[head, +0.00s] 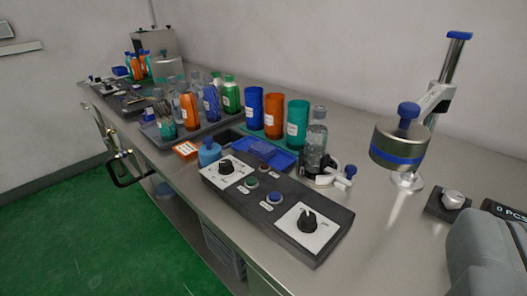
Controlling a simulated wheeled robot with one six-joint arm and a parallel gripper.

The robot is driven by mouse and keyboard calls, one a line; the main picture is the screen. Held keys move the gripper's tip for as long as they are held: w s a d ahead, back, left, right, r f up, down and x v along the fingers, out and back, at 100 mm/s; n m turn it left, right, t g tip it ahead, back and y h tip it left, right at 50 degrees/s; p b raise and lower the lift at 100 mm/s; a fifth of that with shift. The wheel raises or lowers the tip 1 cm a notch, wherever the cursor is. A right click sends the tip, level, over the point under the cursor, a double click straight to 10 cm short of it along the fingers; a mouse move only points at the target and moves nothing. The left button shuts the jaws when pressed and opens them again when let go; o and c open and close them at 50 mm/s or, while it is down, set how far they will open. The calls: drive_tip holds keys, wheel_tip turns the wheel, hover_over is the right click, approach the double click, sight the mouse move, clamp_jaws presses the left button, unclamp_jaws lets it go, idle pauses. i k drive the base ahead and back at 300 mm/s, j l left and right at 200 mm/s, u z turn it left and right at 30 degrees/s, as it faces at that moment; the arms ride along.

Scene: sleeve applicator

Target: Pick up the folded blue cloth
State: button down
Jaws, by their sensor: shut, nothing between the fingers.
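What looks like the folded blue cloth (262,148) lies in a shallow blue tray (284,160) on the steel bench. It is behind the black control box and in front of the blue, orange and teal cups. It is small here, so its folds are hard to make out. My gripper's fingers do not show in this view, and nothing of mine is seen touching the cloth. A grey rounded part at the lower right corner may belong to my arm.
The black control box (285,222) with knobs stands in front of the tray. A glass bottle in a clamp (316,140) stands right of it. A metal applicator head (400,145) on a post is further right. Bare bench (385,215) lies between.

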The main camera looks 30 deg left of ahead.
sight(262, 150)
drive_tip(key=j, duration=0.75)
drive_tip(key=i+j+u, duration=0.1)
drive_tip(key=j, duration=0.65)
